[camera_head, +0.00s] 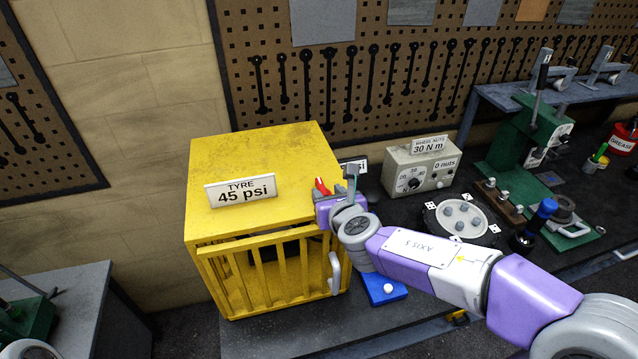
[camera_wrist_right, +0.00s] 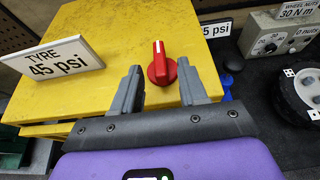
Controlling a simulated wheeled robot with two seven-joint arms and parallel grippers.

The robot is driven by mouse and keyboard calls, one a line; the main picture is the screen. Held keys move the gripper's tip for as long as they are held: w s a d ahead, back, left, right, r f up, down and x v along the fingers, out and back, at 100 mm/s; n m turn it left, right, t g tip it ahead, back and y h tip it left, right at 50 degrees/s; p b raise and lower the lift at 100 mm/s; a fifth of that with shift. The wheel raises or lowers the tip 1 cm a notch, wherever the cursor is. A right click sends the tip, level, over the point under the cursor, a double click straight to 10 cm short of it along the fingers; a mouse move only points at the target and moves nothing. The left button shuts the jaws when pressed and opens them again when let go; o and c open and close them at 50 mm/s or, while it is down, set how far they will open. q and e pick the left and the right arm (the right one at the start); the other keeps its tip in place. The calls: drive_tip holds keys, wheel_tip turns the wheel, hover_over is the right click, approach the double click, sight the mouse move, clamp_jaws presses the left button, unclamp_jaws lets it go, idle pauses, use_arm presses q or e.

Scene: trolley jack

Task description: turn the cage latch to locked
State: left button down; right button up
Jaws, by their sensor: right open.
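The yellow cage (camera_head: 255,165) stands on the bench, with a barred door (camera_head: 270,275) at its front that looks closed. The cage latch, a red knob (camera_wrist_right: 161,65), sits on the cage top near its right edge. Its pointer, with a white line, points away from my gripper in the right wrist view. The latch also shows in the head view (camera_head: 321,187), partly hidden by my right gripper. My right gripper (camera_wrist_right: 158,78) is open, with one finger on each side of the latch and slightly short of it. No contact is visible. My left gripper is out of view.
A "TYRE 45 psi" sign (camera_head: 240,191) stands on the cage top. A grey torque box (camera_head: 418,168) and a wheel hub (camera_head: 462,219) stand to the right. A blue block (camera_head: 384,287) lies beside the cage, below my right arm. A grey door handle (camera_head: 335,273) is at the door's right.

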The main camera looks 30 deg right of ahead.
sight(322, 188)
drive_tip(key=shift+b+x, duration=0.35)
drive_tip(key=shift+x, duration=2.45)
drive_tip(key=shift+c, duration=0.4)
drive_tip(key=shift+f, duration=0.1)
clamp_jaws()
